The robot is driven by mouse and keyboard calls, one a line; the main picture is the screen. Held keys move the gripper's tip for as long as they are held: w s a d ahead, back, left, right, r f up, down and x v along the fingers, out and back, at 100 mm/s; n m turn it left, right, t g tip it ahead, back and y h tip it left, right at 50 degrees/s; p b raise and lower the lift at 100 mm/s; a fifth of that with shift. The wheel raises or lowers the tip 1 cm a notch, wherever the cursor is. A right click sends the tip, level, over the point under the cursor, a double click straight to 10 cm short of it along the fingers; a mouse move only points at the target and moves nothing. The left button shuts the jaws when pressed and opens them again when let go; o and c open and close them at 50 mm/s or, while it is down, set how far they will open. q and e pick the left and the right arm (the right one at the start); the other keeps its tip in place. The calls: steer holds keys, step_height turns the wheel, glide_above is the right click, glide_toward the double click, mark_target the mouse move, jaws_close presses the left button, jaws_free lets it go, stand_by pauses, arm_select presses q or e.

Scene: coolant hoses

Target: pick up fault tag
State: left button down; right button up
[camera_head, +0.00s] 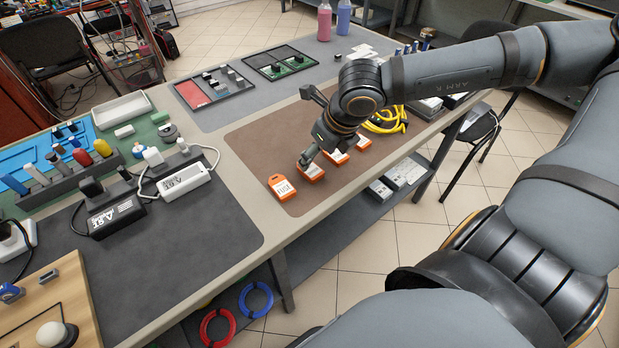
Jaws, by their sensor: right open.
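Several orange tags with white labels lie in a row on the brown mat (250,135). The nearest orange tag (282,187) lies clear of the gripper; its print looks like "FUSE". The second orange tag (312,175) is right below my right gripper (305,162), whose fingers point down at its far edge. Two more orange tags, the third (336,157) and the fourth (362,142), lie farther along, partly behind the gripper. I cannot read which one is the fault tag. My right gripper is open; whether it touches the second tag is unclear. My left gripper is out of view.
A yellow coiled hose (388,122) lies beyond the tags. The table's front edge runs close to the tags. The brown mat left of the gripper is clear.

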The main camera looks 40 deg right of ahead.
mark_target(310, 168)
steer(key=shift+f, duration=0.4)
steer(key=b+x, duration=0.1)
steer(key=x, duration=0.2)
steer(key=shift+a+f+b, duration=0.15)
steer(key=shift+f+b, duration=0.05)
steer(key=shift+b, duration=0.2)
steer(key=shift+w+f, duration=0.35)
steer(key=shift+f, duration=0.15)
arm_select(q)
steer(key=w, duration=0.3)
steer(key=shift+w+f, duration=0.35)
arm_select(e)
steer(key=shift+c, duration=0.3)
steer(key=c, duration=1)
